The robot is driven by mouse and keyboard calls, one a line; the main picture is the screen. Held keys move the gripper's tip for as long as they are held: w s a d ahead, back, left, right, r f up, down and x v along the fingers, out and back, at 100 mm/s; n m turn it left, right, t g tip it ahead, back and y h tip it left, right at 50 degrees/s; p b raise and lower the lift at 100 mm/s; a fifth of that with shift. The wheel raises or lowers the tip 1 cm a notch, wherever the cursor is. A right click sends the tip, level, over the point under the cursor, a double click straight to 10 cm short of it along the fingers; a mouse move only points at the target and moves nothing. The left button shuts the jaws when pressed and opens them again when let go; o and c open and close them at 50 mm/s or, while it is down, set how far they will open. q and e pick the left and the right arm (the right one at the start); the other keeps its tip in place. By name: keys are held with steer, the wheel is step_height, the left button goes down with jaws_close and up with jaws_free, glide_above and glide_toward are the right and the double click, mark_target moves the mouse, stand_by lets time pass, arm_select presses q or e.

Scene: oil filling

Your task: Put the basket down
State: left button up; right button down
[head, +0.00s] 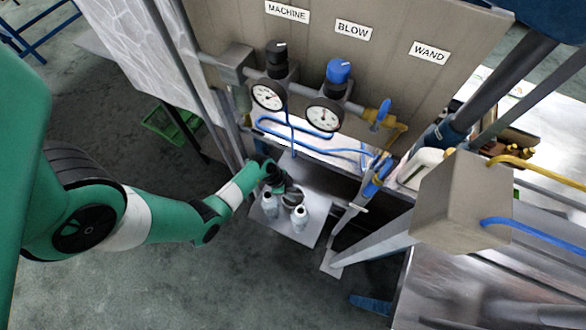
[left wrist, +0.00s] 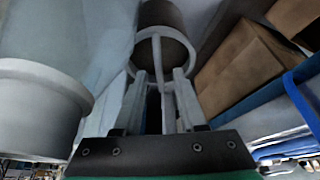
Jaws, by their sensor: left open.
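My left gripper (head: 277,184) reaches in low over a small grey platform and is open. In the left wrist view its two fingers (left wrist: 162,105) stand apart, with a thin upright grey bar between them that leads up to a round grey container (left wrist: 165,45) with a brown inside. This container seems to be the basket; I cannot tell whether the fingers touch its bar. In the head view a dark round shape (head: 292,195) by the gripper may be the same container, partly hidden. My right gripper is not in view.
Two pale bottles (head: 299,217) stand on the grey platform (head: 300,235), close beside the gripper. A panel with gauges (head: 324,115) and blue hoses rises behind. A grey box (head: 462,200) is at the right. A green crate (head: 172,127) lies on the floor.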

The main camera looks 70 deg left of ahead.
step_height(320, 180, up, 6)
steer(key=p, duration=0.5)
arm_select(q)
steer(key=v, duration=1)
steer(key=shift+r, duration=0.25)
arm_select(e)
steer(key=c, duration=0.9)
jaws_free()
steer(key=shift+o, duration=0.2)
